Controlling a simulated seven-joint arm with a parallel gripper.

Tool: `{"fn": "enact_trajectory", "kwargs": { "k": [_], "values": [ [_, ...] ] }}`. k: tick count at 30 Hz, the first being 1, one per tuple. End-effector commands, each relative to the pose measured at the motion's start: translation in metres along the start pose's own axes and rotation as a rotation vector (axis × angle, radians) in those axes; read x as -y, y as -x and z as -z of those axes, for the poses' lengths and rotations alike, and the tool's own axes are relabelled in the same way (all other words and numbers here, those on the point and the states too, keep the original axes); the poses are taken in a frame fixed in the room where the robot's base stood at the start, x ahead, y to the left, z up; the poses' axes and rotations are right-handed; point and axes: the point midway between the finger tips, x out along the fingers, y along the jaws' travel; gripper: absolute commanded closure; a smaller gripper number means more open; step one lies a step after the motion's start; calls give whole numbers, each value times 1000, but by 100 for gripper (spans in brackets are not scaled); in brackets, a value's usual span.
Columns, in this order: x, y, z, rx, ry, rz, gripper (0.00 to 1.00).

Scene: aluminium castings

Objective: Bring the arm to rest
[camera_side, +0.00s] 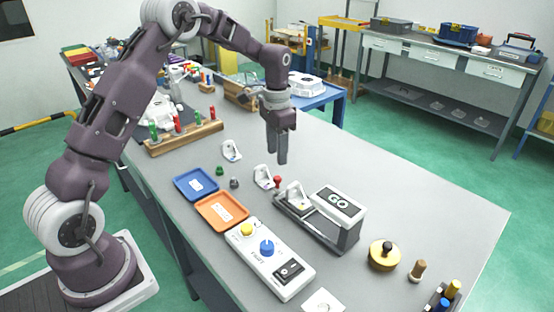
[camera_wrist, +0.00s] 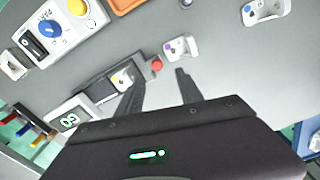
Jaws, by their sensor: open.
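My gripper (camera_side: 277,150) hangs pointing down above the grey table (camera_side: 420,200), behind the GO gauge. It is empty and its two fingers are apart. In the wrist view the fingers (camera_wrist: 160,88) show a clear gap with bare table between them. My arm reaches over the table from the left and is bent at the elbow. Nothing touches the gripper.
Below stand the GO gauge (camera_side: 338,203) with a casting (camera_side: 295,194) in it, a loose casting (camera_side: 263,177) and another casting (camera_side: 231,151). A blue tray (camera_side: 180,192), an orange tray (camera_side: 208,222) and a control box (camera_side: 258,278) lie nearer.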

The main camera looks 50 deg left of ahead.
Motion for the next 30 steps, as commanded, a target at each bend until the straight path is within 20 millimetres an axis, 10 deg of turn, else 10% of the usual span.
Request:
{"fn": "enact_trajectory", "kwargs": {
  "k": [7,11,15,19,24,30],
  "values": [
    [-2,4,-1,-3,1,2,56],
    [-27,57,-17,-57,24,34,56],
    [-83,139,-77,-170,82,79,56],
    [-134,179,-152,-287,145,96,56],
    [-179,179,-238,-418,217,81,56],
    [-197,163,-278,-485,254,61,56]
  ]
}}
